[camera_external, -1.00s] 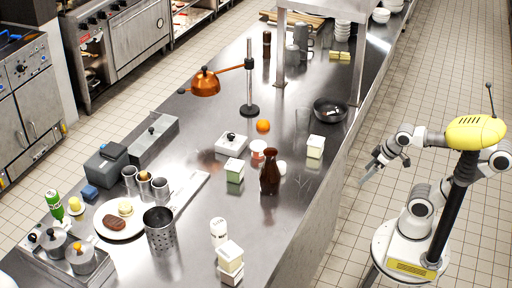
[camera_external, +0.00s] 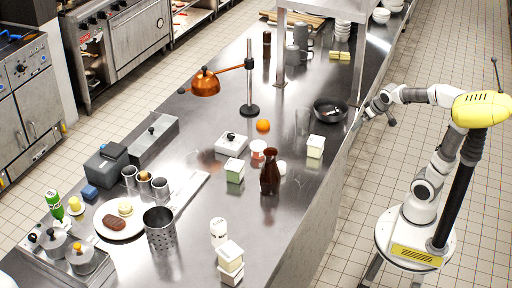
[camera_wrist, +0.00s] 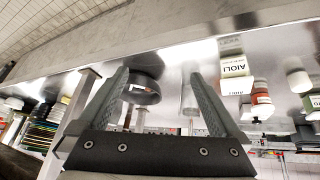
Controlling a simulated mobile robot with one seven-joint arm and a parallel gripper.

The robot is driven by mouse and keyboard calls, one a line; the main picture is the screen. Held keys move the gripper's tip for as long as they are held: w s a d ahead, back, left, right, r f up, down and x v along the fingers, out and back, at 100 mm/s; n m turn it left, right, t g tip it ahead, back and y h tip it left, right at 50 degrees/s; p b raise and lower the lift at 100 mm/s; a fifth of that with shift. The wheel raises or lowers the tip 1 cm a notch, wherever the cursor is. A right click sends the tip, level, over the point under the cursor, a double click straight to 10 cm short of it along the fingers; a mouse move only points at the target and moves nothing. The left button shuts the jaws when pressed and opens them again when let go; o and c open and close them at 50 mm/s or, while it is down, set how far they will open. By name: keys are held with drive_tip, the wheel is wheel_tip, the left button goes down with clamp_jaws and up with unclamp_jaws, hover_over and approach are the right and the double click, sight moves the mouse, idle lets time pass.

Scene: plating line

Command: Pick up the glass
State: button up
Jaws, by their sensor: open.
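The clear glass (camera_external: 302,121) stands upright on the steel counter, left of the black pan, and is faint against the metal. In the wrist view, what looks like the glass (camera_wrist: 188,98) shows between my fingers, close to the right one. My gripper (camera_external: 372,117) is at the counter's right edge, beyond the pan from the glass. In the wrist view my gripper (camera_wrist: 160,74) has its fingers wide apart with nothing held between them.
The black pan (camera_external: 330,110) sits between my gripper and the glass. An aioli carton (camera_external: 315,147), an orange (camera_external: 263,125) and a brown bottle (camera_external: 269,172) stand nearby. A shelf post (camera_external: 281,60) rises behind the glass.

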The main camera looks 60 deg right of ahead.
drive_tip(key=w+d+r+m+t+p, duration=0.1)
drive_tip(key=w+r+m+t+p, duration=0.5)
drive_tip(key=w+p, duration=0.5)
drive_tip(key=w+d+r+m+t+p, duration=0.25)
drive_tip(key=w+r+m+p, duration=0.25)
drive_tip(key=w+m+p, duration=0.45)
drive_tip(key=s+a+f+m+h, duration=0.1)
drive_tip(key=s+a+f+m, duration=0.4)
drive_tip(key=m, duration=0.5)
drive_tip(key=s+a+f+m+h, duration=0.1)
drive_tip(key=s+a+f+m, duration=0.1)
drive_tip(key=s+f+m, duration=0.5)
drive_tip(key=w+m+b, duration=0.1)
drive_tip(key=b, duration=0.1)
drive_tip(key=w+d+f+m+b, duration=0.1)
drive_tip(key=w+b, duration=0.1)
drive_tip(key=b, duration=0.1)
drive_tip(key=w+f+m+b, duration=0.1)
drive_tip(key=w+b, duration=0.1)
drive_tip(key=shift+w+d+g, duration=0.2)
drive_tip(key=shift+g, duration=0.15)
drive_tip(key=b, duration=0.5)
drive_tip(key=shift+w+f, duration=0.3)
